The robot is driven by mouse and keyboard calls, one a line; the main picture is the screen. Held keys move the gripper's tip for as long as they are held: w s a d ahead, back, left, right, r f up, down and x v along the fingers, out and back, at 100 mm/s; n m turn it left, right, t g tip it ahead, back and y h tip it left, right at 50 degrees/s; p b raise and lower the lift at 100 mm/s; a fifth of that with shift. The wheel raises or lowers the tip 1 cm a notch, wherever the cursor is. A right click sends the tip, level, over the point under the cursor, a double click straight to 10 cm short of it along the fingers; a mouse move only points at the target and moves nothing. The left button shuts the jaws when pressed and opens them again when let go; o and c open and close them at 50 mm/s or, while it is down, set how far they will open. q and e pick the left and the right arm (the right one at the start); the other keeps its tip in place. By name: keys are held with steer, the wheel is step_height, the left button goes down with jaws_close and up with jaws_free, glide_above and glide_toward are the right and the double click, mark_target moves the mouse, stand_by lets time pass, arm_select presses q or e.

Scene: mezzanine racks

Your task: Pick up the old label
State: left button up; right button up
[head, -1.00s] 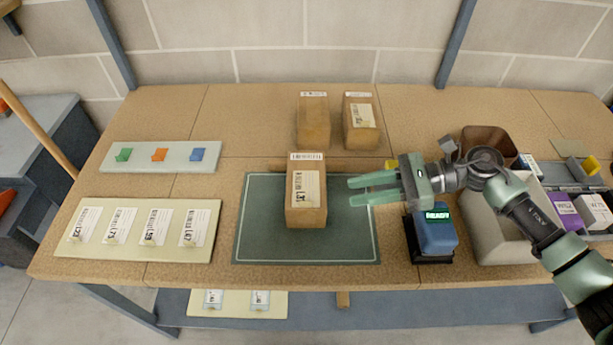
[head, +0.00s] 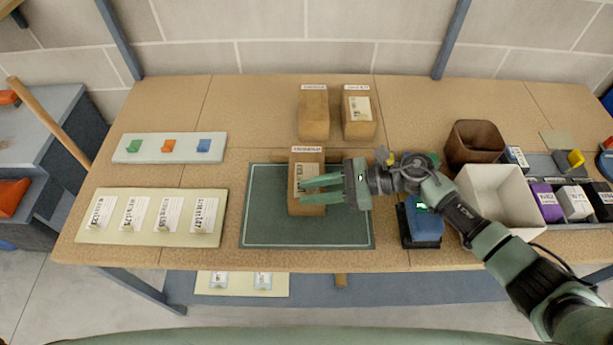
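The old label is a white printed label (head: 310,170) on the upward-facing side of the brown carton (head: 307,156) that sits on the dark green mat (head: 265,215). My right gripper (head: 303,191) reaches in from the right, over this carton. Its two green fingers are apart and cover the lower part of the label. I cannot tell whether the fingers touch the label or hover just above it. My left gripper is not in view.
Two more cartons (head: 314,115) (head: 359,118) stand behind. A board with several labels (head: 145,238) lies at left, below a board of coloured clips (head: 125,157). A blue READY device (head: 426,224), white bin (head: 490,205) and brown bin (head: 478,146) are at right.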

jaws_close()
steer(key=shift+r, duration=0.1)
step_height(320, 180, up, 23)
steer(key=b, duration=0.4)
stand_by(0.5)
steer(key=shift+s, duration=0.1)
